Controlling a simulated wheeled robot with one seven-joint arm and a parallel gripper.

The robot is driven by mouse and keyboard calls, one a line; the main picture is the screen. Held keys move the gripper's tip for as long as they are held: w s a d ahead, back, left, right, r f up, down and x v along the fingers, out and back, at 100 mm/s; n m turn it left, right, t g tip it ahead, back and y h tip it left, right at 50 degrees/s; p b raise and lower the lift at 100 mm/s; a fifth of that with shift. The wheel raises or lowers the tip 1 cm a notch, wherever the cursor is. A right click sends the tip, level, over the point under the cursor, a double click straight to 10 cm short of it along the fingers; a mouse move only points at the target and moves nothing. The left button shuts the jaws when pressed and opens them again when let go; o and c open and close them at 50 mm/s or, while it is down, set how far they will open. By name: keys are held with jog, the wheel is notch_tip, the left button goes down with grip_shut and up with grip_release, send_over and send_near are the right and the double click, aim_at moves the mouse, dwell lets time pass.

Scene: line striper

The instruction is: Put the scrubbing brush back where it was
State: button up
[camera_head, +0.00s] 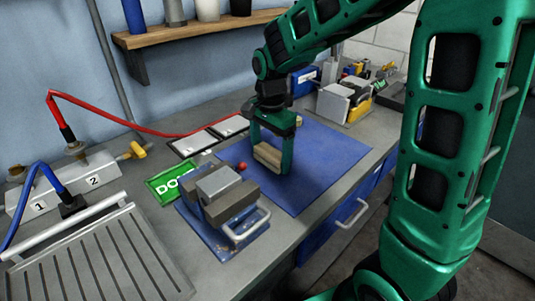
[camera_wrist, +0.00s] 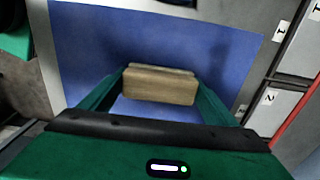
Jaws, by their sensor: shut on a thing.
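The scrubbing brush (camera_head: 267,156) shows as a pale wooden block between the fingers of my green gripper (camera_head: 272,150). In the wrist view the wooden block (camera_wrist: 160,86) sits crosswise between both fingers of my gripper (camera_wrist: 158,90), with a thin paler strip along its far edge. My gripper is shut on it, over the blue mat (camera_head: 318,155). I cannot tell whether the brush touches the mat. The bristles cannot be made out.
A grey vise on a blue base (camera_head: 222,238) stands in front of the mat. A green sign (camera_head: 172,183) and two white numbered plates (camera_head: 193,143) lie to the left. A grey and yellow device (camera_head: 345,101) stands behind. The mat's right part is clear.

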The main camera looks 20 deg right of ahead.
jog(key=shift+s+f, duration=0.1)
jog(key=shift+f, duration=0.2)
